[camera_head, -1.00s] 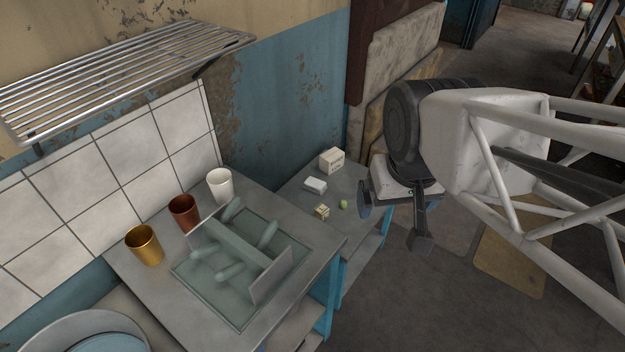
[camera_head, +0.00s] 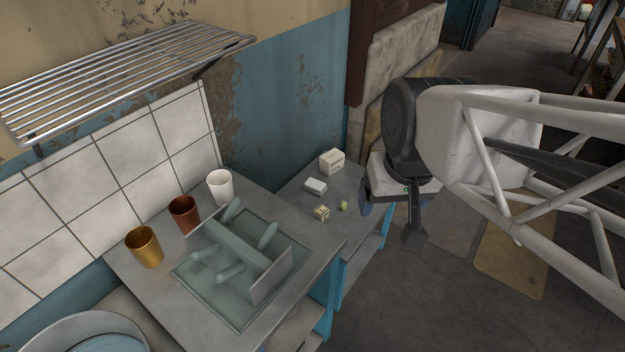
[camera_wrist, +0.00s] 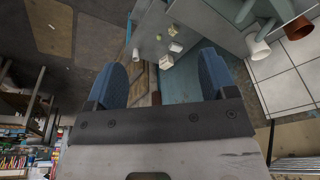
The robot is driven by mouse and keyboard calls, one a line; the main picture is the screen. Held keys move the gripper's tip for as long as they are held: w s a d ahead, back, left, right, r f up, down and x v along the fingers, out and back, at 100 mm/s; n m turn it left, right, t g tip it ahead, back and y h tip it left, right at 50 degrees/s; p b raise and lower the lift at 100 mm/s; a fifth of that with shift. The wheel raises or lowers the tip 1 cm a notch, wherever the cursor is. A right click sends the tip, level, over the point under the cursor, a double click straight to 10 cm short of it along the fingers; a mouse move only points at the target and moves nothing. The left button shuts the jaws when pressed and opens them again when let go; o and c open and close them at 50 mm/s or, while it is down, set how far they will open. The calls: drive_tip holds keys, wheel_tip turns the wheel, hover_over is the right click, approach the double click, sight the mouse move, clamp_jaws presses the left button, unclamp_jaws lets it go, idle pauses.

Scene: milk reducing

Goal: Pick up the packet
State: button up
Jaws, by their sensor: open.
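Several small things stand on the low grey side table (camera_head: 290,190). A cream box with dark print (camera_head: 332,161) is at the back, and a flat white packet-like block (camera_head: 315,186) lies in front of it. A small cream-yellow carton (camera_head: 321,212) and a small green object (camera_head: 343,206) are near the front. I cannot tell which one is the packet. In the wrist view the cream box (camera_wrist: 166,62), white block (camera_wrist: 175,47) and small carton (camera_wrist: 172,31) show beyond the fingers. My gripper (camera_wrist: 162,82) is open and empty, to the right of the table, apart from everything.
A higher counter (camera_head: 290,322) on the left holds a gold cup (camera_head: 144,247), a brown cup (camera_head: 184,213), a white cup (camera_head: 220,185) and a greenish rack (camera_head: 240,245). A metal shelf (camera_head: 120,75) hangs above. Open floor (camera_head: 450,290) lies right of the table.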

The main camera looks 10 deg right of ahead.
drive_tip(key=w+a+f+m+g+y, duration=0.1)
drive_tip(key=w+a+f+m+y, duration=0.25)
drive_tip(key=w, duration=0.45)
drive_tip(key=w+a+f+m+g+y, duration=0.1)
drive_tip(key=w+a+f+m+y, duration=0.15)
drive_tip(key=w+f, duration=0.4)
drive_tip(key=m+t+y, duration=0.4)
drive_tip(key=m+t, duration=0.4)
drive_tip(key=m, duration=1)
hover_over(325, 214)
drive_tip(key=s, duration=0.4)
wheel_tip(325, 214, down, 35)
drive_tip(key=d+f+m, duration=0.1)
drive_tip(key=f, duration=0.2)
drive_tip(key=d+f+m+t+h, duration=0.1)
drive_tip(key=f, duration=0.3)
drive_tip(key=d+f+m+t+h, duration=0.1)
drive_tip(key=f+m, duration=0.1)
drive_tip(key=f, duration=0.2)
drive_tip(key=shift+w+d+f, duration=0.1)
drive_tip(key=shift+w+f, duration=0.05)
drive_tip(key=shift+f, duration=0.05)
drive_tip(key=shift+x, duration=1.35)
